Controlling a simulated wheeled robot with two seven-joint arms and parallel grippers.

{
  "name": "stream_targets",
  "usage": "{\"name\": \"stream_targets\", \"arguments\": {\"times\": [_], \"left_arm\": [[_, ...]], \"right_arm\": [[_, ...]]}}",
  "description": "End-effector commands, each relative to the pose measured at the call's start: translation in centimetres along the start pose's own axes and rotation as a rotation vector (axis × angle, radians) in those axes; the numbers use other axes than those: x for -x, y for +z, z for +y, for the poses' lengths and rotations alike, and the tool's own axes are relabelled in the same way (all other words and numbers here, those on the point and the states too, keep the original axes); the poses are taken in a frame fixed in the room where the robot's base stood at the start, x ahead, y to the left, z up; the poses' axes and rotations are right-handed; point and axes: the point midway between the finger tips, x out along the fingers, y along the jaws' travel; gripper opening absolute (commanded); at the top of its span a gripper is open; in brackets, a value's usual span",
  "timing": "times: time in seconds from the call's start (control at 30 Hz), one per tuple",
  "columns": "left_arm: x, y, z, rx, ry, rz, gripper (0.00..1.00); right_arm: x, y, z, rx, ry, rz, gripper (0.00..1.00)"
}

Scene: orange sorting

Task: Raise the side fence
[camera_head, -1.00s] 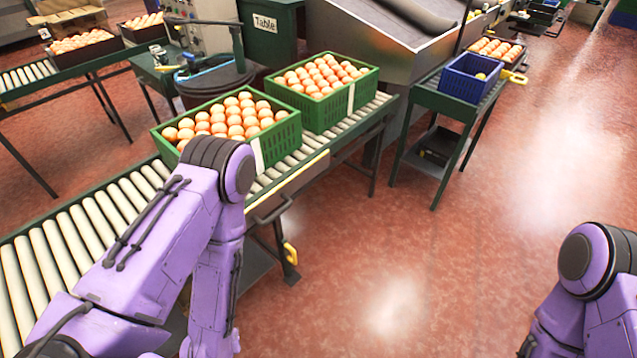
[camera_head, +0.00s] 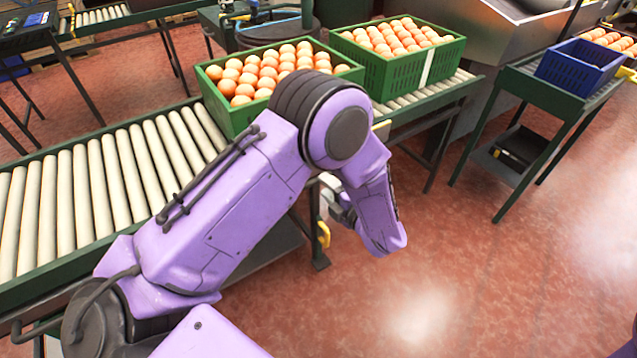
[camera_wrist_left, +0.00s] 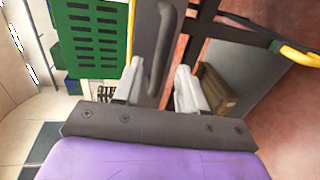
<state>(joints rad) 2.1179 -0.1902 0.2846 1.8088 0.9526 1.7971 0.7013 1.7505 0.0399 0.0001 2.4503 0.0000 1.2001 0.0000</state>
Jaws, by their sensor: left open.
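The side fence shows in the left wrist view as a grey panel (camera_wrist_left: 146,36) with a yellow edge, beside the green crate (camera_wrist_left: 92,40). A dark bar handle (camera_wrist_left: 164,48) on it runs between the fingers of my left gripper (camera_wrist_left: 158,76) in the picture. The gripper is open; I cannot tell whether it touches the handle. My left gripper (camera_head: 334,190) is mostly behind my forearm there. My right gripper is out of view.
Two green crates of oranges, a near one (camera_head: 222,112) and a far one (camera_head: 392,72), stand on the roller conveyor (camera_head: 95,185). A blue crate (camera_head: 580,68) is on a side stand at right. A yellow handle (camera_head: 323,235) sits below the conveyor. Red floor is clear at right.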

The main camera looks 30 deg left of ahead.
Motion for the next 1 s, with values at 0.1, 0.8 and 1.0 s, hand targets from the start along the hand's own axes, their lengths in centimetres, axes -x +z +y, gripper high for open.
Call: {"name": "stream_targets", "arguments": {"times": [0.1, 0.8, 1.0], "left_arm": [[-2.5, 0.0, -0.1, -0.002, -0.001, 0.001, 0.41], [-5.0, 0.0, -0.1, -0.006, -0.001, -0.003, 0.0], [-4.7, 0.0, 1.4, -0.005, -0.001, -0.002, 0.0]], "right_arm": [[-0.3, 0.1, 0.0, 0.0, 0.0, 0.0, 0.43], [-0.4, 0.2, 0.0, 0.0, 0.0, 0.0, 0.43], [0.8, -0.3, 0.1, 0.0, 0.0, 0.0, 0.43]]}}
